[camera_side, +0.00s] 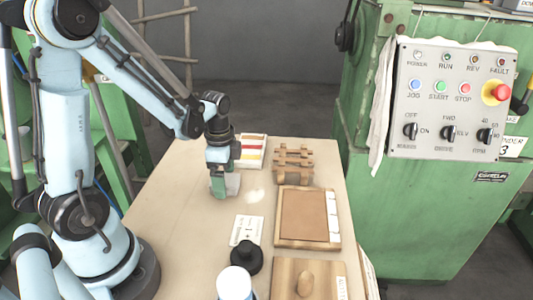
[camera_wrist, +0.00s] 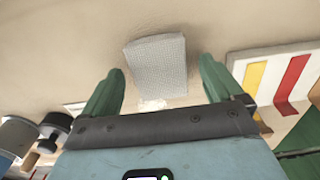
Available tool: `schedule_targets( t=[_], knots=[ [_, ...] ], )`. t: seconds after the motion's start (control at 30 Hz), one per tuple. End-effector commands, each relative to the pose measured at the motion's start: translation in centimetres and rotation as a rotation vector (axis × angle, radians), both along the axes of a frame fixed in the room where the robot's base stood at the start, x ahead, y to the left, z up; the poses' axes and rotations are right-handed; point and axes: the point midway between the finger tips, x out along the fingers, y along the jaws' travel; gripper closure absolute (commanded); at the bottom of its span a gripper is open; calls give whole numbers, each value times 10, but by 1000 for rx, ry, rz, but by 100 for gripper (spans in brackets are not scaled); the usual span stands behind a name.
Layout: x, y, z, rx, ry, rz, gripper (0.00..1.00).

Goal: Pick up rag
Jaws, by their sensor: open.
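A folded, pale grey piece of woven cloth, which looks like the rag (camera_wrist: 156,66), lies on the table. In the wrist view it shows between and beyond my two green fingers. In the side view the rag (camera_side: 233,184) shows as a pale patch just right of my gripper (camera_side: 218,188), which partly hides it. My gripper points down, low over the table. In the wrist view my gripper (camera_wrist: 161,70) is open, one finger to each side of the rag, with nothing held. I cannot tell the exact height of the fingertips above the table.
A card with coloured strips (camera_side: 252,151) and a wooden rack (camera_side: 292,163) stand behind. A framed brown board (camera_side: 303,214), a white card (camera_side: 246,230), a black knob-like object (camera_side: 246,257) and a white-topped container (camera_side: 235,283) are nearer the front. A white cloth (camera_side: 380,115) hangs beside the control panel (camera_side: 450,100).

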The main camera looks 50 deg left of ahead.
Motion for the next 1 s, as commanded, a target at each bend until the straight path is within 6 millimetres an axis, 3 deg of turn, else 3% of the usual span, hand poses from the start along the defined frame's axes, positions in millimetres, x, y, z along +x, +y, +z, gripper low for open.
schedule_targets(
  t=[0.33, 0.73, 1.0],
  knots=[
    [0, 0, -6, -1, -1, 0, 6],
    [0, 0, -5, -1, -1, 0, 66],
    [0, 0, -5, -1, -1, 0, 66]
  ],
)
